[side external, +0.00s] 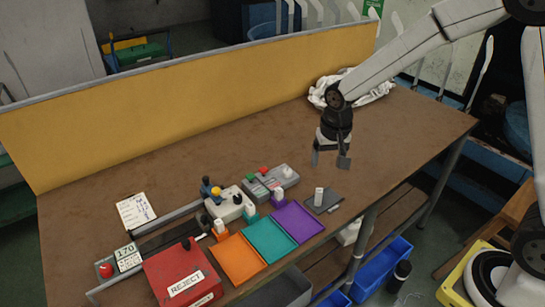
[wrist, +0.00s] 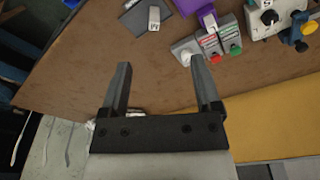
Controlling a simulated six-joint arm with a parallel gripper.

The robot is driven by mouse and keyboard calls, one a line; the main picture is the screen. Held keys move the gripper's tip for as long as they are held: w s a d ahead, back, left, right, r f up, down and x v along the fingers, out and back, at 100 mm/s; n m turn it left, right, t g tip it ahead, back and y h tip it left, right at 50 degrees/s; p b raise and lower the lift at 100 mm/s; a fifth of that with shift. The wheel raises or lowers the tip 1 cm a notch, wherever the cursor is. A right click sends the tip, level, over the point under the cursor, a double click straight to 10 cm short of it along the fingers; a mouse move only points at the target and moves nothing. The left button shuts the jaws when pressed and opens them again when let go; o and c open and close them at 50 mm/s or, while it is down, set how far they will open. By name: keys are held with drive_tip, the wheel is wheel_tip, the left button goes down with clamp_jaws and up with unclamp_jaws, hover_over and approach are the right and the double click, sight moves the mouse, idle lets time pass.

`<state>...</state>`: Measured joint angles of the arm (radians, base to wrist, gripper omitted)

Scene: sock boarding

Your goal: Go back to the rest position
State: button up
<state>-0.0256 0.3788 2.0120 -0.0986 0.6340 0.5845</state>
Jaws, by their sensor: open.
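My gripper (side external: 331,160) hangs over the bare right part of the brown table (side external: 240,150), with its fingers pointing down. In the wrist view my gripper (wrist: 160,85) has its two fingers wide apart, with only brown tabletop between them. It is open and empty. A pile of white cloth (side external: 375,92) lies at the back right of the table, partly behind my arm.
An orange tray (side external: 237,260), a teal tray (side external: 270,240) and a purple tray (side external: 298,222) line the front edge. A red reject box (side external: 180,275), a grey button box (side external: 275,180) and a dark pad (side external: 330,199) stand nearby. A yellow partition (side external: 200,100) runs along the back.

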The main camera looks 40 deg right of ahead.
drive_tip(key=s+n+t, duration=0.1)
drive_tip(key=s+n, duration=0.4)
drive_tip(key=s, duration=0.9)
drive_tip(key=shift+f+n+y, duration=0.2)
drive_tip(key=shift+n+y, duration=0.1)
drive_tip(key=shift+w, duration=0.2)
